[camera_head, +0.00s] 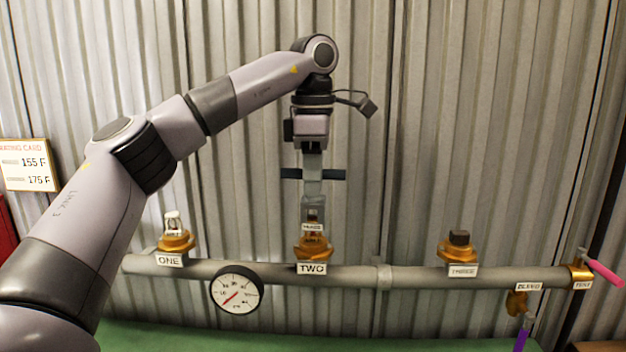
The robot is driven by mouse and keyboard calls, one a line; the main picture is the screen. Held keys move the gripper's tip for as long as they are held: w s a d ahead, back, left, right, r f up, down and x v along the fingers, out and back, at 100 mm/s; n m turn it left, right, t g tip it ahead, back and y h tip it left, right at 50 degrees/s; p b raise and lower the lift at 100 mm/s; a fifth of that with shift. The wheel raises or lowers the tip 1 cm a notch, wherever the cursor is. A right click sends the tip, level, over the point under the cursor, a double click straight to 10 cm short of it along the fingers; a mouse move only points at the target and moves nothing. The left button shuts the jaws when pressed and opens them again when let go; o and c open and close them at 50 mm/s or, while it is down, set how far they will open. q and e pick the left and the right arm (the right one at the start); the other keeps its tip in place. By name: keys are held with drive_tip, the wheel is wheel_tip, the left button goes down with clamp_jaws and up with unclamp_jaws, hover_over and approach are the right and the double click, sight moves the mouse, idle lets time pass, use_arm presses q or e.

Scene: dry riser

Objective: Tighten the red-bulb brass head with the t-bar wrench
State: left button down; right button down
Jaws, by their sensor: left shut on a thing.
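My left gripper (312,160) points down above station TWO, shut on the t-bar wrench. The wrench's dark blue crossbar (335,175) sticks out on both sides of the fingers. Its grey shaft and a small label run down to the brass head (313,247) at TWO. The wrench's lower end looks to be over that head, but I cannot tell if it is fully seated. No red bulb can be made out; the wrench covers the top of this head. My right gripper is not in view.
A grey horizontal pipe (345,276) carries fitting ONE (175,243) at left and dark-topped fitting THREE (459,252) at right. A pressure gauge (236,290) hangs in front. A pink lever (604,272) and a purple handle (523,335) are at right. A rating card (27,165) is at far left.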

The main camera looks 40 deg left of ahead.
use_arm(q)
drive_tip(key=shift+r, duration=1.55)
drive_tip(key=shift+r, duration=0.1)
drive_tip(key=shift+r, duration=1.9)
drive_tip(key=shift+s, duration=0.1)
